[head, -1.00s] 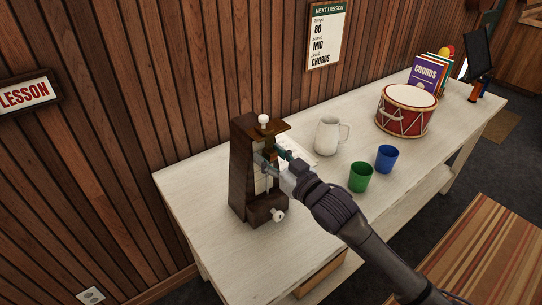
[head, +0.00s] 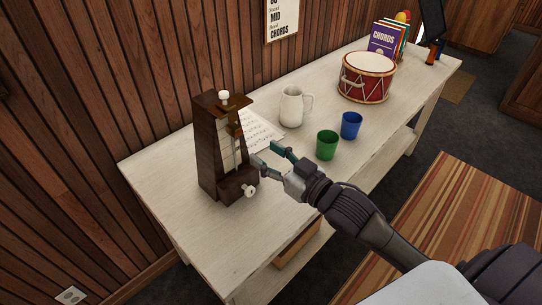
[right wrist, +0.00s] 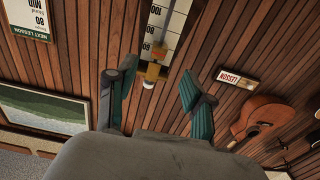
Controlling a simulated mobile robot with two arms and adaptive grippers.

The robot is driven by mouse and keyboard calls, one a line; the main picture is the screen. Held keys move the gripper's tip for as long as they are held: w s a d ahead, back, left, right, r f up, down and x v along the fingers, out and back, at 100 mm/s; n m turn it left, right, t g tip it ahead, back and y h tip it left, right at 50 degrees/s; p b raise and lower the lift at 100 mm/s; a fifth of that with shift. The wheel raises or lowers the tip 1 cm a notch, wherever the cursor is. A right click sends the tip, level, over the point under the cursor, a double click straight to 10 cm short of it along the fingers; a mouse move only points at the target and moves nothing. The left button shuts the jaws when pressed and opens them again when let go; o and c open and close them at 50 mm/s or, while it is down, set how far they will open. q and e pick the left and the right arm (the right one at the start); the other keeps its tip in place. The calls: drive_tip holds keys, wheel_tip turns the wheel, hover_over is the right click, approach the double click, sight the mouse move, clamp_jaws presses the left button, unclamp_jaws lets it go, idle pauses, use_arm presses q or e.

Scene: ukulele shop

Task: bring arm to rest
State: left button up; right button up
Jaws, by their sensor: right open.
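A dark wooden metronome (head: 207,160) stands upright on the left part of the white table, with white knobs on its top and lower side. My right gripper (head: 265,154) is open and empty, just right of the metronome's pale scale face and apart from it. In the right wrist view the two teal fingers of this gripper (right wrist: 158,80) are spread wide. The numbered scale (right wrist: 168,28) and the yellowish pendulum weight (right wrist: 152,72) show beyond the fingers, with nothing gripped. My left gripper is not in view.
On the white table (head: 190,228) are a sheet of music (head: 258,131), a white pitcher (head: 292,107), a green cup (head: 327,145), a blue cup (head: 351,125), a red drum (head: 366,80) and books (head: 384,40). The cups stand near my right forearm. A striped rug (head: 440,215) lies on the floor.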

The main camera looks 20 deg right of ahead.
drive_tip(key=shift+s+d, duration=0.15)
drive_tip(key=shift+s, duration=0.2)
